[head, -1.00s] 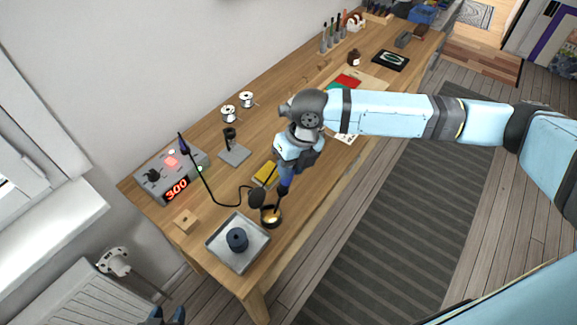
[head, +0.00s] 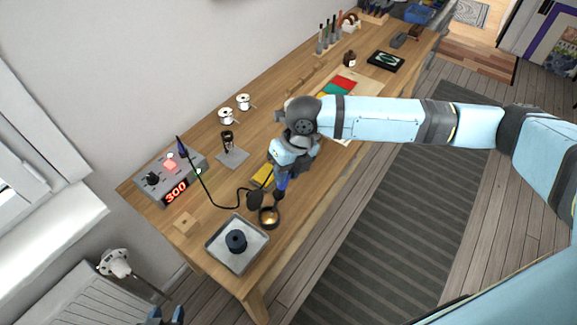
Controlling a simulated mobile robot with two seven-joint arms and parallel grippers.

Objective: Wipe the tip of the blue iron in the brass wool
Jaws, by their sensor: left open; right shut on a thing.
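The blue iron (head: 282,184) is held in my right gripper (head: 283,176), which is shut on its handle with the iron pointing down. Its lower end is at the upper right edge of the dark round cup of brass wool (head: 269,218). I cannot tell whether the tip touches the wool. A black cord runs from the iron's side to the grey station (head: 167,176) with the red 300 display. My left gripper (head: 168,316) is open and empty at the bottom edge, away from the bench and partly cut off.
A metal tray (head: 219,243) with a dark spool stands beside the cup. A yellow sponge (head: 262,175), an iron stand (head: 233,157), a small wooden block (head: 185,220) and white spools (head: 243,102) are on the bench (head: 310,210). The front right bench strip is clear.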

